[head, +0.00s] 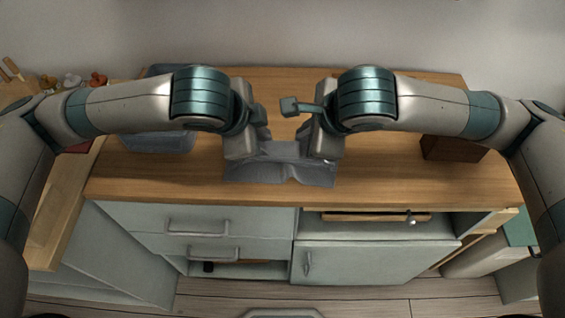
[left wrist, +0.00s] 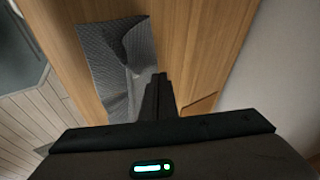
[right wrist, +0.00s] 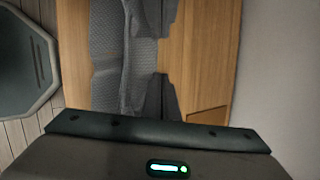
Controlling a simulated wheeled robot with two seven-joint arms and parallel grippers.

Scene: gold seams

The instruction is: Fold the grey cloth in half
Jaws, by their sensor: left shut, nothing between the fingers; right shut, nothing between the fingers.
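The grey cloth (head: 282,174) lies near the front edge of the wooden counter, creased and wavy, with its back part partly hidden by my grippers. In the left wrist view the cloth (left wrist: 103,52) has a raised crease. In the right wrist view the cloth (right wrist: 105,50) has a fold line running through it. My left gripper (head: 258,150) is shut and empty at the cloth's left back side; its fingers (left wrist: 160,82) are beside the cloth. My right gripper (head: 308,150) is shut and empty at the right back side; its fingers (right wrist: 160,80) are by the cloth's edge. I cannot tell whether either touches it.
A blue-grey bin (head: 160,142) stands on the counter at left, partly behind my left arm. A dark brown box (head: 450,148) stands at right. Drawers and a cupboard (head: 360,262) are below the front edge. Counter between box and cloth is clear.

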